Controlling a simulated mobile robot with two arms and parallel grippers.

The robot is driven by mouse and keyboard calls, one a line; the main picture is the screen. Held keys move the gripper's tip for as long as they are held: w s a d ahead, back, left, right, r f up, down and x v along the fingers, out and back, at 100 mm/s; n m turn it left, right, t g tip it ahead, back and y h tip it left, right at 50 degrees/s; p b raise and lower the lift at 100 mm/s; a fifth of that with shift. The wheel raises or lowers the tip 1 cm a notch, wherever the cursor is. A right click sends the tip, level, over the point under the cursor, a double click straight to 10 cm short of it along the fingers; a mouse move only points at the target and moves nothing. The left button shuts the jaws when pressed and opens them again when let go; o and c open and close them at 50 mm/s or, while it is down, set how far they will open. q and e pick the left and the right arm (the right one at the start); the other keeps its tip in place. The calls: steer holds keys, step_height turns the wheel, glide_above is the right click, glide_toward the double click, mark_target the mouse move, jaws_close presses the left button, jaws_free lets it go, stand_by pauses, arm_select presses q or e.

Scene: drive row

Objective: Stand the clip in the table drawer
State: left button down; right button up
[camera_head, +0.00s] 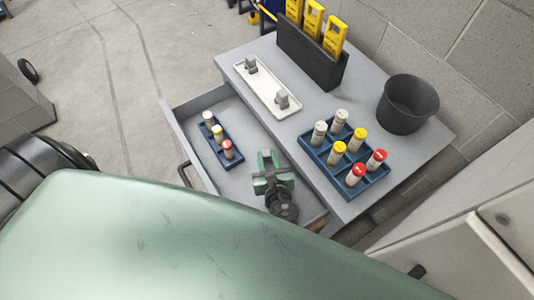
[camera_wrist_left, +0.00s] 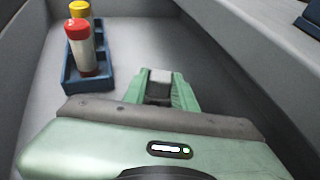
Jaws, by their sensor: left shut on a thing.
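The table drawer (camera_head: 242,171) is pulled open, with a bare light floor; its floor also shows in the left wrist view (camera_wrist_left: 130,40). My left gripper (camera_head: 268,165) is over the drawer's near right part. It is shut on a small grey clip (camera_wrist_left: 159,76), which shows between the green fingertips in the left wrist view. The fingers hide most of this clip, and I cannot tell whether it touches the drawer floor. Two similar grey clips (camera_head: 251,65) (camera_head: 282,99) stand on a white tray (camera_head: 264,88) on the tabletop. My right gripper is not in view.
A blue rack (camera_head: 232,161) with several capped tubes stands in the drawer, left of the gripper. The tabletop holds a larger blue tube rack (camera_head: 316,157), a black bin (camera_head: 408,104) and a dark holder (camera_head: 311,62) with yellow items. The drawer floor between rack and gripper is clear.

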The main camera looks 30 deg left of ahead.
arm_select(q)
steer(key=shift+f, duration=0.3)
steer(key=c, duration=1.1)
jaws_free()
steer(key=shift+s+f, duration=0.1)
steer(key=shift+c, duration=0.2)
steer(key=shift+f, duration=0.1)
steer(key=shift+s, duration=0.1)
steer(key=shift+r, duration=0.45)
steer(key=b+v, duration=0.1)
steer(key=v, duration=1.1)
steer(key=shift+r, duration=0.1)
